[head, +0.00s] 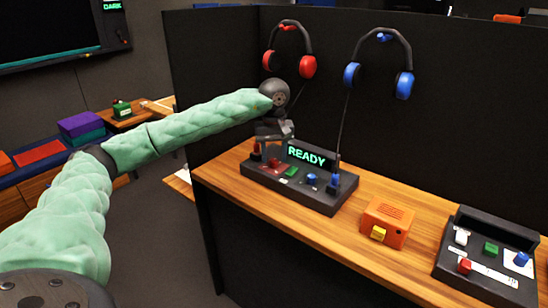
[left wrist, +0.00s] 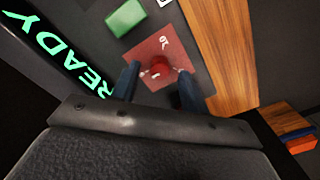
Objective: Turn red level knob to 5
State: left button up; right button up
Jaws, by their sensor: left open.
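The red level knob (left wrist: 158,69) sits on a square red plate (left wrist: 150,47) with white marks around it, in the left wrist view. A pale mark shows on the knob, but its setting is too small to read. My left gripper (left wrist: 159,78) is open, with one finger on each side of the knob; I cannot tell whether they touch it. In the head view my left gripper (head: 273,140) is over the left part of the dark control panel (head: 318,199), by its lit READY display (head: 307,156). It partly hides the red controls there. My right gripper is not in view.
The panel also carries a green button (head: 291,171), a blue knob (head: 312,179) and a blue stick (head: 334,182). An orange box (head: 388,222) and another control panel (head: 480,275) stand to the right. Red headphones (head: 289,50) and blue headphones (head: 380,62) hang on the dark partition behind.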

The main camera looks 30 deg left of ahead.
aim_at(274, 160)
pick_arm(q)
notch_tip(274, 160, up, 7)
jog(key=shift+f, duration=0.1)
jog(key=shift+f, duration=0.1)
dwell(0.6)
